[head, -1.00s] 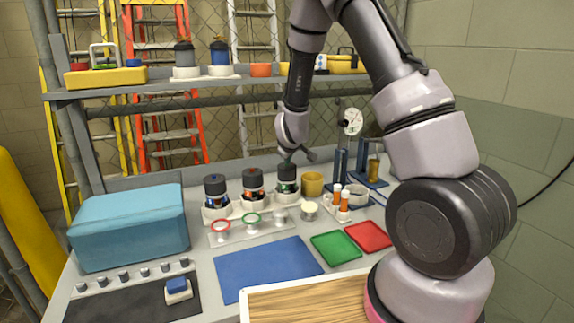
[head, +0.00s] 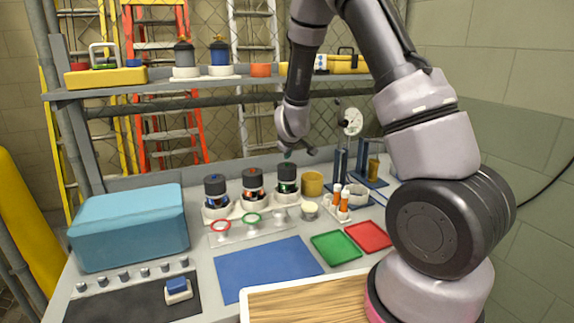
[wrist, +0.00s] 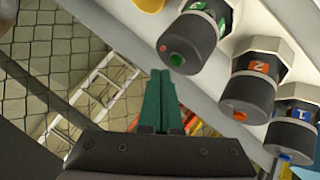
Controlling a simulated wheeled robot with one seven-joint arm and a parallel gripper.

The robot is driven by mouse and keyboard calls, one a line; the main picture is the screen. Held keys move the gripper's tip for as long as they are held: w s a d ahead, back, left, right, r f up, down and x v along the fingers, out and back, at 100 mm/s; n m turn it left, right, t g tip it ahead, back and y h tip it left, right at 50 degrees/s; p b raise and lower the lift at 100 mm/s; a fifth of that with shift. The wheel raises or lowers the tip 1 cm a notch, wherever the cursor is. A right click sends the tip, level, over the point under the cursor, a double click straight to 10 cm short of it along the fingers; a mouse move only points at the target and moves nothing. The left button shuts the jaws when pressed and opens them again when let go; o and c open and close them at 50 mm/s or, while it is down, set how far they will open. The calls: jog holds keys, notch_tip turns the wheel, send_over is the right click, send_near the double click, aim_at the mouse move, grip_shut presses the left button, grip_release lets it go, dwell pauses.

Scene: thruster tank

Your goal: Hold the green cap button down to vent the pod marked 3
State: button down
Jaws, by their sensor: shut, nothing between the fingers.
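Three dark-capped pods stand in a row on the bench. The right one has a green label and green cap button; it is the green pod (head: 287,180), also in the wrist view (wrist: 195,38). Its green button (wrist: 176,58) is uncovered, with a small red dot near it on the cap. I cannot read its number clearly. My gripper (head: 287,155) is just above this pod's cap, apart from it. In the wrist view its teal fingers (wrist: 161,98) are shut together and empty, beside the cap.
The orange pod marked 2 (head: 253,184) and the blue pod marked 1 (head: 215,191) stand to the left. A yellow cup (head: 312,184) stands close on the right. A shelf (head: 180,83) runs behind. A blue mat (head: 265,268) lies clear in front.

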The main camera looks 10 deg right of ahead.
aim_at(288, 167)
jog(key=shift+r, duration=2.55)
jog(key=s+d+r+m+g+y, duration=0.1)
jog(key=s+r+m+y, duration=0.15)
jog(key=s+r, duration=0.6)
jog(key=s+d+r+m+y, duration=0.15)
jog(key=s+r+m, duration=0.25)
jog(key=s+r, duration=0.5)
jog(key=s+d+r+m, duration=0.1)
jog(key=s+r+m, duration=0.1)
jog(key=s, duration=0.6)
jog(key=s+d+r+m+g, duration=0.1)
jog(key=s+d+r+m, duration=0.1)
jog(key=s, duration=0.7)
jog(key=shift+s+r+m+h, duration=0.2)
jog(key=shift+r+m+h, duration=0.2)
jog(key=shift+m, duration=0.25)
